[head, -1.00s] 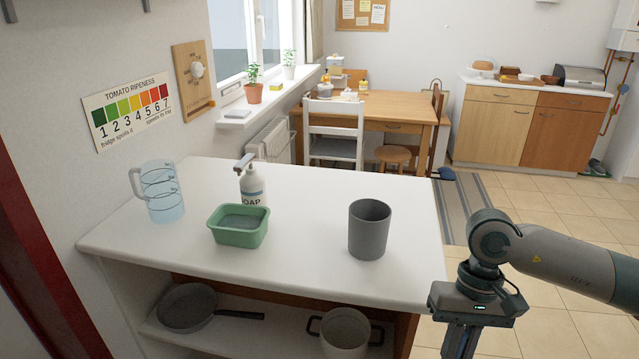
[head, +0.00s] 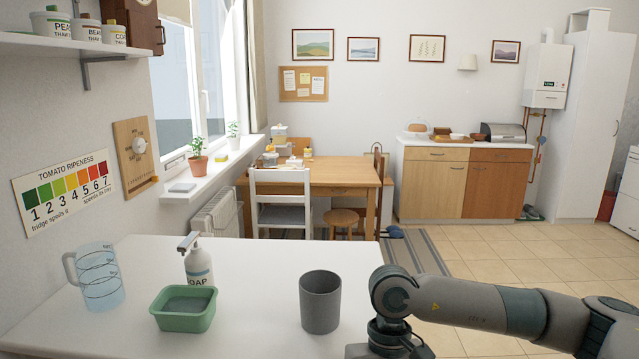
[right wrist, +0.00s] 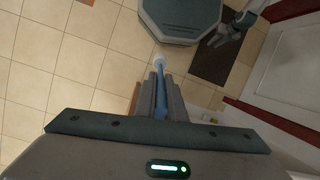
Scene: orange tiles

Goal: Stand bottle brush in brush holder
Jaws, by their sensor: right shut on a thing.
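A grey cylindrical cup (head: 321,303), which looks like the brush holder, stands upright on the right part of the white counter. My right arm is at the counter's right end in the head view, with its gripper cut off below the frame. In the right wrist view my right gripper (right wrist: 160,96) is shut on a blue handle with a pale round end, which I take for the bottle brush (right wrist: 160,68). The fingers hide most of it. What looks like my left gripper (right wrist: 217,38) shows small at the upper right of that view, its jaws unclear.
A green tub (head: 184,309), a soap bottle (head: 199,267) and a clear jug (head: 98,278) stand on the counter (head: 258,268), left of the cup. Bare counter lies behind the cup. A table (head: 340,174) and chair (head: 281,190) stand beyond.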

